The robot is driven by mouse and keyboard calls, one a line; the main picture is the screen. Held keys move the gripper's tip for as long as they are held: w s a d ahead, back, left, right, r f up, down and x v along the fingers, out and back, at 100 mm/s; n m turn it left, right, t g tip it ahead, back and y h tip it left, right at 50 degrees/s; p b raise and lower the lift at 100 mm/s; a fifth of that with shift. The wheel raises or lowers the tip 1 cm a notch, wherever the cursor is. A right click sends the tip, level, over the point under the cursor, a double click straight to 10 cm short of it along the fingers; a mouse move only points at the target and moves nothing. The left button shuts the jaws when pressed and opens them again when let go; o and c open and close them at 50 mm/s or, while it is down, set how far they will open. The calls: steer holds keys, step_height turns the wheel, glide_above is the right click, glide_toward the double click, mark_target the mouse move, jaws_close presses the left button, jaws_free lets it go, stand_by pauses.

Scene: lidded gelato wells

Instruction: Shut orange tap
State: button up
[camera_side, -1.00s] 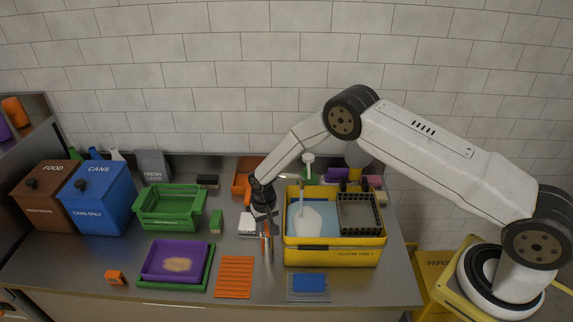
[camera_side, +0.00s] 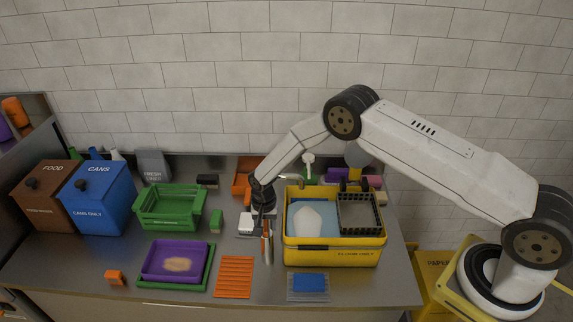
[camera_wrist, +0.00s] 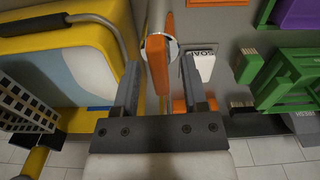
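The orange tap lever (camera_wrist: 157,66) shows in the wrist view between the two fingers of my gripper (camera_wrist: 160,66), on a round pale base. The fingers stand apart, with a gap visible on each side of the lever, so my gripper is open around it. No water stream shows under the spout (camera_side: 291,178).
A white soap block (camera_wrist: 202,68) sits close beside one finger. A green crate (camera_side: 170,208) stands to the left, with a green-handled brush (camera_side: 216,221) between. A dark basket (camera_side: 359,213) sits in the basin's right part. An orange slatted mat (camera_side: 234,277) lies in front.

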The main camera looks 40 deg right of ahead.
mark_target(266, 225)
steer(key=shift+r, duration=3)
step_height(266, 225, up, 8)
steer(key=shift+f, duration=0.1)
steer(key=s+d+r+n+t, duration=0.1)
steer(key=s+d+r+n, duration=0.1)
steer(key=s, duration=0.6)
steer(key=s+d+r+n, duration=0.2)
steer(key=s+r, duration=0.3)
steer(key=s, duration=0.3)
steer(key=s+d+r+n+t, duration=0.1)
steer(key=s+r+n, duration=0.3)
steer(key=s, duration=0.5)
steer(key=shift+d+r+t, duration=0.25)
steer(key=shift+d+t, duration=0.05)
steer(key=shift+d, duration=0.25)
